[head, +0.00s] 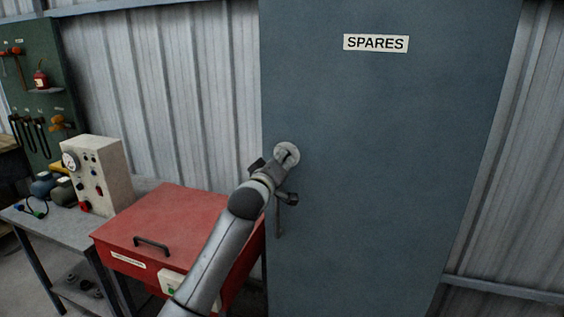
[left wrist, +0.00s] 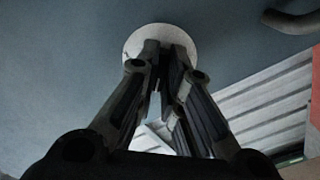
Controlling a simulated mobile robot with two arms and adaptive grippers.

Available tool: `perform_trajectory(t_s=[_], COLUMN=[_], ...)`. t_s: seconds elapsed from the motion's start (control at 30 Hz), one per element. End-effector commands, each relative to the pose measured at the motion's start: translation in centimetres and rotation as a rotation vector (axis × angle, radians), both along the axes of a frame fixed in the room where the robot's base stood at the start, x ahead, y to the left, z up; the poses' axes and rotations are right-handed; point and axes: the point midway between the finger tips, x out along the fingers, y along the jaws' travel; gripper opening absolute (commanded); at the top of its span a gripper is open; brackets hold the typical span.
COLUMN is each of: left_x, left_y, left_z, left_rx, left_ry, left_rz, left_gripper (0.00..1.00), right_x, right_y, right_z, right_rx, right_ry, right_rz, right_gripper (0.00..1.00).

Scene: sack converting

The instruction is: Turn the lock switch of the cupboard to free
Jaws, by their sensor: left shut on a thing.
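The tall blue-grey cupboard (head: 380,170) with a "SPARES" label (head: 375,43) stands at the middle right of the head view. Its lock switch (head: 286,153) is a pale round plate near the door's left edge. The same round plate (left wrist: 142,38) shows at the top of the left wrist view. My left gripper (head: 279,164) is at the lock, shut on its knob; in the left wrist view the fingers (left wrist: 165,60) reach the plate and hide most of the knob. How far the knob is turned cannot be made out. My right gripper is not in view.
A dark door handle (head: 280,215) hangs just below the lock; it also shows in the left wrist view (left wrist: 290,22). A red chest (head: 185,225) stands left of the cupboard. A grey bench (head: 50,222) with a gauge box (head: 98,175) is further left.

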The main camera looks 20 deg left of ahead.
Motion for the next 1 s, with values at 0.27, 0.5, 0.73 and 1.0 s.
perform_trajectory(t_s=[0.27,0.5,0.73,1.0], left_x=[0.0,0.0,0.0,0.0], left_y=[0.0,0.1,0.1,0.2], left_z=[0.0,0.1,0.1,0.1], left_rx=[0.043,0.186,0.394,0.653], left_ry=[-0.001,-0.006,-0.011,-0.02], left_rz=[0.001,0.001,0.001,0.001], left_gripper=[0.0,0.0,0.0,0.0], right_x=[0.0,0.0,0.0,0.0], right_y=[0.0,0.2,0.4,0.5], right_z=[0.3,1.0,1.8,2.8], right_rx=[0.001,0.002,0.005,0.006], right_ry=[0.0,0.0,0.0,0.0], right_rz=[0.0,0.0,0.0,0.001], right_gripper=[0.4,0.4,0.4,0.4])
